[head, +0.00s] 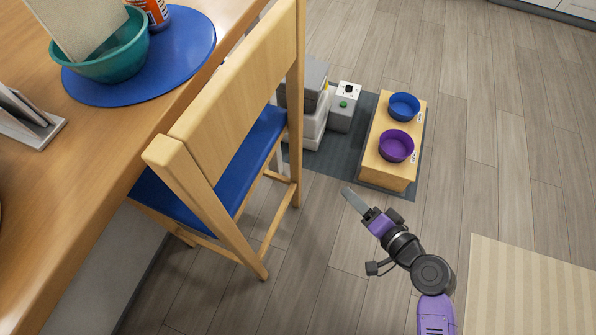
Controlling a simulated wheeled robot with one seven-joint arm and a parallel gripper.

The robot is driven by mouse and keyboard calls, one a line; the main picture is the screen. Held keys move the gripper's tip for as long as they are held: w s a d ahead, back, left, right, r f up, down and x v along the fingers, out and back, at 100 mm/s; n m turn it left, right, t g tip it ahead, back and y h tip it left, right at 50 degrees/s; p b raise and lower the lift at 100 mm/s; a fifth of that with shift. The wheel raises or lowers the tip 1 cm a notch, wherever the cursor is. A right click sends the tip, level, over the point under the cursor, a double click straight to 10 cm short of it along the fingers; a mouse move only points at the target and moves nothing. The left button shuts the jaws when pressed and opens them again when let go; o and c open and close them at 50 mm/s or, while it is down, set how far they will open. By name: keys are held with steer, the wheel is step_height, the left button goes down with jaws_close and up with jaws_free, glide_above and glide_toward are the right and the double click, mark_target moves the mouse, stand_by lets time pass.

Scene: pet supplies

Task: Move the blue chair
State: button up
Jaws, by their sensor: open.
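A wooden high chair with a blue seat (257,140) stands at the left of the head view, tucked against the wooden counter. Its backrest (235,90) faces me, and part of its seat is hidden behind the backrest and under the counter edge. My gripper (354,200) is to the right of the chair, over the floor, apart from it. It is seen from above and side-on, and it is empty and open.
The counter (120,150) holds a teal bowl (110,62) on a blue mat (190,50). A low wooden stand (385,180) with a blue bowl (404,105) and a purple bowl (397,146) sits on a grey mat (350,150). A striped rug (530,300) lies lower right.

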steer(key=w+a+g+y+b, duration=0.2)
steer(key=w+a+y, duration=0.1)
steer(key=a+y, duration=0.25)
steer(key=n+g+y, duration=0.2)
steer(key=g+y, duration=0.1)
steer(key=y, duration=0.2)
glide_toward(260, 169)
steer(key=b+x, duration=0.3)
steer(key=x, duration=0.8)
steer(key=shift+a, duration=0.15)
jaws_close()
